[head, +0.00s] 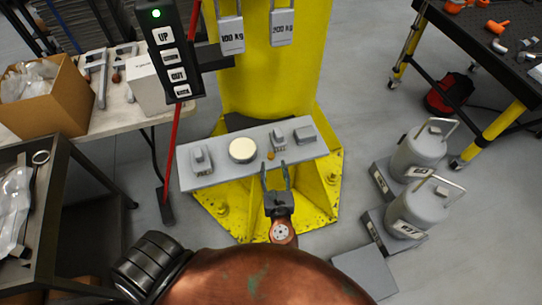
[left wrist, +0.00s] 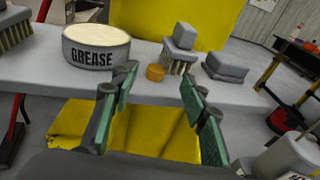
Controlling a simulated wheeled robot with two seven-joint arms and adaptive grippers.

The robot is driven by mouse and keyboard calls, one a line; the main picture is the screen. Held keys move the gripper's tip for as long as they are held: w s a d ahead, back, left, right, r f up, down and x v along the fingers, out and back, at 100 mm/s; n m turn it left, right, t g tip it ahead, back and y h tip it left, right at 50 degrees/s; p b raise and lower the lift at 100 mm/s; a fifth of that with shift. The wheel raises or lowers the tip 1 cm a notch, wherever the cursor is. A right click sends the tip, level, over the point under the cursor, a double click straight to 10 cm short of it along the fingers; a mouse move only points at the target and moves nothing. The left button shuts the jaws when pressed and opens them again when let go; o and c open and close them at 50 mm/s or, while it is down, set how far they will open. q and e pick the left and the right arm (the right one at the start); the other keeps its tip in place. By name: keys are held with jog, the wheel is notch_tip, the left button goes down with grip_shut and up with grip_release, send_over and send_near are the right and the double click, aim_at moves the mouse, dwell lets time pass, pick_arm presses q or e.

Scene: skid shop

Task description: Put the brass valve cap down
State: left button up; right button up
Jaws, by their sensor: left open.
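The brass valve cap (head: 271,155) is a small orange-brown cylinder standing on the grey shelf (head: 211,179) of the yellow column. In the left wrist view the cap (left wrist: 155,72) rests on the shelf top between the grease tin and a brush. My left gripper (head: 276,170) is open at the shelf's front edge, with its fingers pointing at the cap. In the left wrist view the green-padded fingers (left wrist: 158,82) are spread, and the cap shows in the gap between them, apart from both. My right gripper is not in view.
The shelf also holds a grease tin (head: 242,150), a brush (head: 279,139) close behind the cap, another brush (head: 201,159) at the left and a grey block (head: 305,134) at the right. Grey canisters (head: 419,152) stand on the floor at the right.

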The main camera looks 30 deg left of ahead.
aim_at(271, 158)
pick_arm(q)
jog(key=x, duration=0.2)
jog(key=f+b+x, duration=0.1)
jog(key=x, duration=0.2)
jog(key=shift+a+f, duration=0.1)
jog(key=shift+a, duration=0.15)
jog(key=shift+s, duration=0.1)
jog(key=c, duration=0.9)
jog(key=shift+o, duration=0.2)
